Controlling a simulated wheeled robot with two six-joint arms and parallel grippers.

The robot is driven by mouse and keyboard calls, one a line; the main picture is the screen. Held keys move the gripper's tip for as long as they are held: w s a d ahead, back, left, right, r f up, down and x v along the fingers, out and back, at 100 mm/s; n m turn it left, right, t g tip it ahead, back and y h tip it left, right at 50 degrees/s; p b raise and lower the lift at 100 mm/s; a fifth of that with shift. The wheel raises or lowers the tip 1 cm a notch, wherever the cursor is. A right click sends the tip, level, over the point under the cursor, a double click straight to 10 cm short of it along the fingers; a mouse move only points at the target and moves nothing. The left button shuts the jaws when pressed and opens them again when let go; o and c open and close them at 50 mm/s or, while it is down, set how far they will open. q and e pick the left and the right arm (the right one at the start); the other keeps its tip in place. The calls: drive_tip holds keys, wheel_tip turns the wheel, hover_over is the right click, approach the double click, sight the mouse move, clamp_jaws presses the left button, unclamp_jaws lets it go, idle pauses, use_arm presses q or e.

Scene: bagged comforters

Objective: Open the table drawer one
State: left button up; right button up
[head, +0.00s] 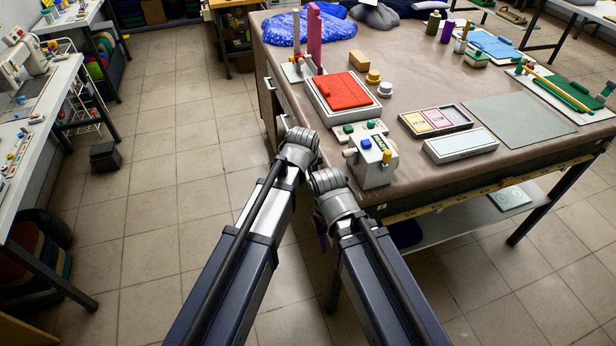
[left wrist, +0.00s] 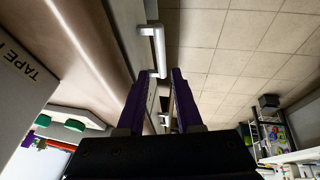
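The brown table (head: 412,78) has drawer fronts along its left side, with a pale bar handle (head: 268,83) showing. In the left wrist view, a white bar handle (left wrist: 158,48) sticks out from the drawer front. My left gripper (left wrist: 161,72) has two purple fingers spread apart and empty. The handle's near end lines up with the gap between the fingertips; I cannot tell whether they touch. In the head view the left gripper is hidden by its arm at the table's left edge. A purple bit of my right gripper (head: 322,242) shows below its arm, mostly hidden.
On the tabletop near my arms stand a grey box with coloured knobs (head: 372,160) and a tray with a red pad (head: 345,92). A white box (head: 461,146) lies farther right. A side bench (head: 30,110) stands far left.

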use_arm(q)
drive_tip(key=b+x, duration=0.7)
drive_tip(key=x, duration=0.1)
drive_tip(key=shift+c, duration=0.2)
clamp_jaws()
idle(1.3)
